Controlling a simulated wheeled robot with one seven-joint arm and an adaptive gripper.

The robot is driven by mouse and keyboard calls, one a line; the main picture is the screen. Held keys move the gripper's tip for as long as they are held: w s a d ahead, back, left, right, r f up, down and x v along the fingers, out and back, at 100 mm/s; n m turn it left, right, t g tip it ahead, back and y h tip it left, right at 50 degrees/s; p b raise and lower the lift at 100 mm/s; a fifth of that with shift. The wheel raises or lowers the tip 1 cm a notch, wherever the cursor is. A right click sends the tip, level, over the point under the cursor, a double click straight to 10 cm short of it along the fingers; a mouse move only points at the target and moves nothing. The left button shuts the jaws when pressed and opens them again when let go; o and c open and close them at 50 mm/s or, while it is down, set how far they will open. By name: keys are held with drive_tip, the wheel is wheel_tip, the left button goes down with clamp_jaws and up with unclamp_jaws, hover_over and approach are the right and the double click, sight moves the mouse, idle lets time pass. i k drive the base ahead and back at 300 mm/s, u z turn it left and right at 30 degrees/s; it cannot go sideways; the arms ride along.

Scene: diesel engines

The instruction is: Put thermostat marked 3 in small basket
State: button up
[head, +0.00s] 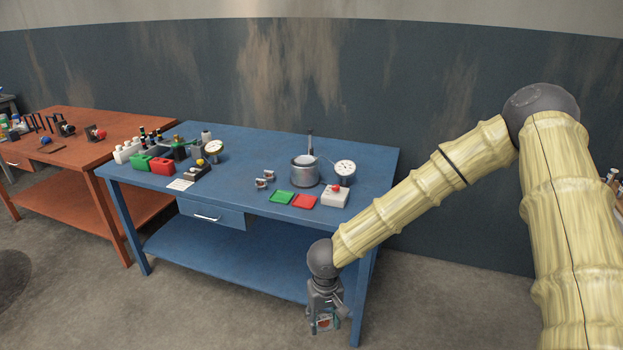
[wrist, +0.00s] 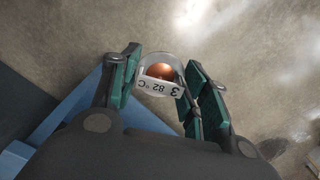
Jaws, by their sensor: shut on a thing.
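The thermostat (wrist: 160,86) is a silvery ring with a copper-coloured centre and a white label reading "3 82 °C", in the wrist view. My gripper (wrist: 158,72) is shut on it, with green-padded fingers on both sides. In the head view my gripper (head: 324,322) hangs low in front of the blue table, pointing down, over the floor. Small silvery parts (head: 264,180) stand on the table; their markings are too small to read. I cannot make out a small basket for certain. A metal pot (head: 305,172) with an upright rod stands on the table.
The blue table (head: 235,182) also holds a green tray (head: 281,197), a red tray (head: 304,201), a white box with a red button (head: 335,197) and a dial gauge (head: 345,169). Bins and bottles crowd its left end. An orange table (head: 85,150) stands further left.

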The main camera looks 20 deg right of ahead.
sight(305, 161)
drive_tip(key=u, duration=0.8)
drive_tip(key=i, duration=1.5)
drive_tip(key=z, duration=0.95)
